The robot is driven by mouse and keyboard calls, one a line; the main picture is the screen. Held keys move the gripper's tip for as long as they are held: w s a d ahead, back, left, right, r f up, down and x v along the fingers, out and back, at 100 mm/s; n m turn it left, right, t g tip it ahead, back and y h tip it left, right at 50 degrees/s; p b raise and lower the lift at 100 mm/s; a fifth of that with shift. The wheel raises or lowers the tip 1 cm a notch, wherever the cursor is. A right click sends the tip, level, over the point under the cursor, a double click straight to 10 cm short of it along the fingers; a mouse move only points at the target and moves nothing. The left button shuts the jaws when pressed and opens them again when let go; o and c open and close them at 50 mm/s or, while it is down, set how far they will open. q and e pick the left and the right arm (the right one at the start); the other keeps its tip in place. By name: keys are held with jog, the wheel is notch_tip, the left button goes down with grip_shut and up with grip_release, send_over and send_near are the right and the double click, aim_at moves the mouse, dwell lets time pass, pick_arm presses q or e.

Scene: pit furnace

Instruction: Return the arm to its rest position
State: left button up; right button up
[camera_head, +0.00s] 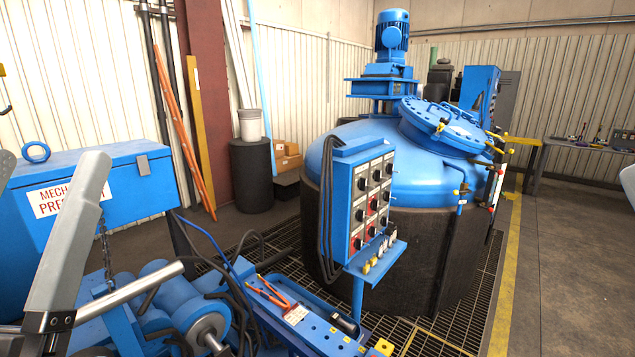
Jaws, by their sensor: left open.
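My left gripper (50,170) is in the left foreground of the head view. One long grey finger rises in front of the blue mechanical press box, and part of the other shows at the left picture edge. The jaws are apart, with nothing visible held between them. At the right picture edge a small pale grey piece shows, which looks like the tip of my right gripper (628,184); the rest of it is outside the picture.
A blue press box (100,180) stands behind my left gripper. A control panel (368,205) stands mid-picture before the large blue-lidded furnace (440,240). Blue machinery with tools (280,305) fills the lower middle. Open concrete floor (570,270) lies right.

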pick_arm(q)
notch_tip(320, 180, up, 38)
jog(key=s+d+m+h+p, duration=0.1)
jog(key=h+p, duration=0.3)
jog(key=p, duration=3.4)
jog(key=shift+d+r+t+h, duration=0.15)
jog(key=shift+d+t+h, duration=0.2)
jog(key=shift+d, duration=0.5)
pick_arm(e)
notch_tip(320, 180, up, 38)
jog(key=shift+f, duration=0.15)
jog(key=shift+d+h, duration=0.1)
jog(key=shift+h, duration=0.2)
